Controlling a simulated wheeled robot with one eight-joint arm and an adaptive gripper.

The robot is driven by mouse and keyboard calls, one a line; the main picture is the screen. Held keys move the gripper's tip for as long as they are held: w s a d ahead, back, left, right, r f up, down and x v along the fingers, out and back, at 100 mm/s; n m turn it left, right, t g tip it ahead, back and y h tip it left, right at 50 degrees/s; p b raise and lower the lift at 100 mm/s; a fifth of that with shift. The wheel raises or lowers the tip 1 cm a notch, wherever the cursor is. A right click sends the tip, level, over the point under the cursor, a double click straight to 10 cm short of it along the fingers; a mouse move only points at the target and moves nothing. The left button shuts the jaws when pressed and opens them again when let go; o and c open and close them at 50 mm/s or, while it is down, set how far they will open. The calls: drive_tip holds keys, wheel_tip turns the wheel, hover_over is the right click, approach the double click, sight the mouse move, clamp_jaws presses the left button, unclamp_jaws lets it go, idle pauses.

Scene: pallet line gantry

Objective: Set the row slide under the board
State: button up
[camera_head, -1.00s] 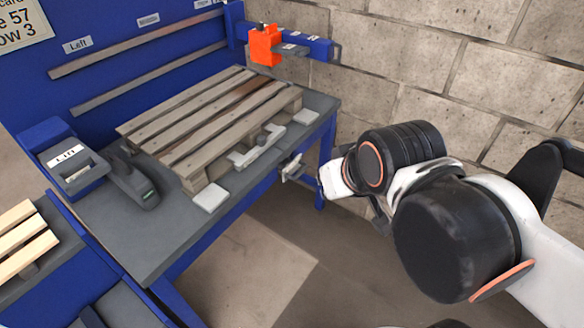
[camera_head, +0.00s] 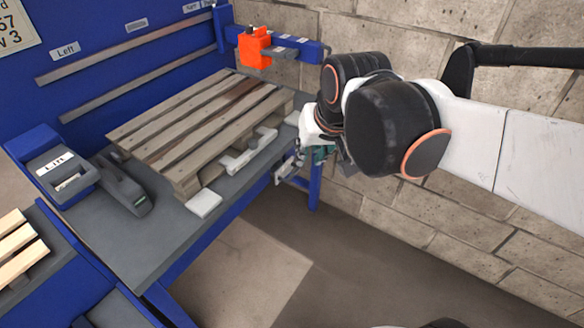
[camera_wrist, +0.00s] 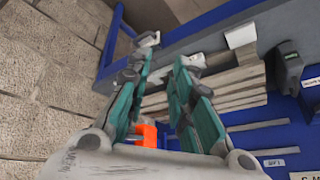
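An orange block (camera_head: 255,47) sits on a short blue rail (camera_head: 290,48) that carries small labels, at the back right of the bench. I take it for the row slide, but the label beside it is too small to read. A partly cut-off sign (camera_head: 15,25) at the upper left shows "57" and "w 3". My gripper (camera_head: 306,152) is beside the bench's right end, in front of and below the rail, apart from the block. In the wrist view its teal fingers (camera_wrist: 167,52) are spread with nothing between the tips. The orange block (camera_wrist: 147,134) shows near the finger bases.
A wooden pallet (camera_head: 195,125) lies on the grey bench (camera_head: 150,245). A dark handheld device (camera_head: 125,187) and a labelled holder (camera_head: 62,168) stand at its left. A light bracket (camera_head: 248,152) and a white pad (camera_head: 204,203) lie by its front. A block wall (camera_head: 420,225) stands close behind my arm.

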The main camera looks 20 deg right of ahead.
drive_tip(key=w+d+f+m+g, duration=0.1)
drive_tip(key=w+d+f+m, duration=0.1)
drive_tip(key=w, duration=0.7)
drive_tip(key=m+g+y, duration=0.1)
drive_tip(key=m+g, duration=0.2)
drive_tip(key=m, duration=0.3)
hover_over(294, 173)
drive_tip(key=s+d, duration=0.2)
wheel_tip(294, 173, down, 20)
drive_tip(key=f+b, duration=0.1)
drive_tip(key=f, duration=0.3)
drive_tip(key=w+a+f+b, duration=0.1)
drive_tip(key=f+b, duration=0.1)
drive_tip(key=f, duration=0.3)
drive_tip(key=a+f+b, duration=0.1)
drive_tip(key=f, duration=0.3)
drive_tip(key=shift+w+f+b, duration=0.35)
drive_tip(key=shift+w+b, duration=0.05)
clamp_jaws()
